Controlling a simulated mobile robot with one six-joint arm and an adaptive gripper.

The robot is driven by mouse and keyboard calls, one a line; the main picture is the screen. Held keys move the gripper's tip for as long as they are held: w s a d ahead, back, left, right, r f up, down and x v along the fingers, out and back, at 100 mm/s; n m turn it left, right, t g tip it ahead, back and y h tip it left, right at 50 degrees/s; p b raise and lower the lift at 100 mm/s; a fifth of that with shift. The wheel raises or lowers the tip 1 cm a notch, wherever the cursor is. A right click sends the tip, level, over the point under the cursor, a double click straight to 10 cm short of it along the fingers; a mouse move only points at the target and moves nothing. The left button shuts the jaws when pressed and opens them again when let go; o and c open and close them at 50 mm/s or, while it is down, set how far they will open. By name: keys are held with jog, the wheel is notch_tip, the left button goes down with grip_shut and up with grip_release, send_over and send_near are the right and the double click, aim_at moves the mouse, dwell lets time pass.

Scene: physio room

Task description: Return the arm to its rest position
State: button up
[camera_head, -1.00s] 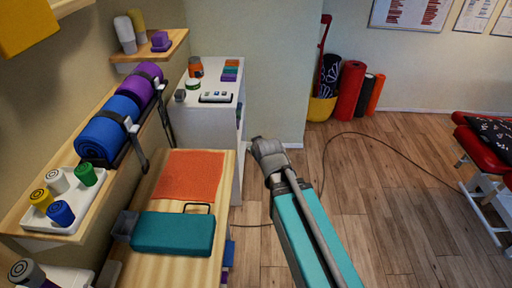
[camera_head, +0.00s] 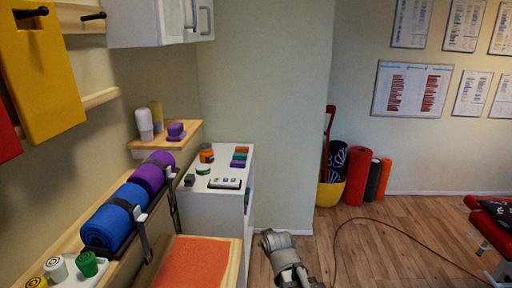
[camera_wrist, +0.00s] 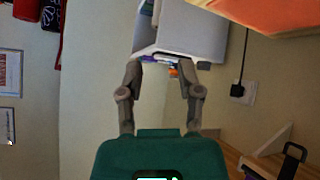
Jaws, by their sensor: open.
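My gripper (camera_wrist: 162,72) shows in the wrist view with its two grey fingers spread apart. Nothing is between the fingertips. Its teal body fills the bottom middle of that view. In the head view a grey joint of my arm (camera_head: 284,258) shows at the bottom centre, over the wood floor. My gripper cannot be made out in the head view.
A white cabinet (camera_head: 217,208) with small items on top stands left of my arm. An orange mat (camera_head: 197,264) lies on the wooden table at bottom left. Rolled mats (camera_head: 358,176) stand by the back wall. A red padded bench (camera_head: 492,228) is at right.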

jog(key=s+d+f+m+g+h, duration=0.1)
jog(key=s+d+f+m+g, duration=0.1)
jog(key=s+d+g, duration=0.2)
jog(key=s+d+f+m+g+p, duration=0.1)
jog(key=s+d+f+m+g, duration=0.1)
jog(key=s+d+g, duration=0.3)
jog(key=s+d, duration=0.4)
jog(key=s, duration=0.1)
jog(key=shift+f+m+g+h+p, duration=0.3)
jog(key=shift+f+h, duration=0.05)
jog(key=shift+h, duration=0.05)
jog(key=shift+s, duration=0.1)
dwell(1.5)
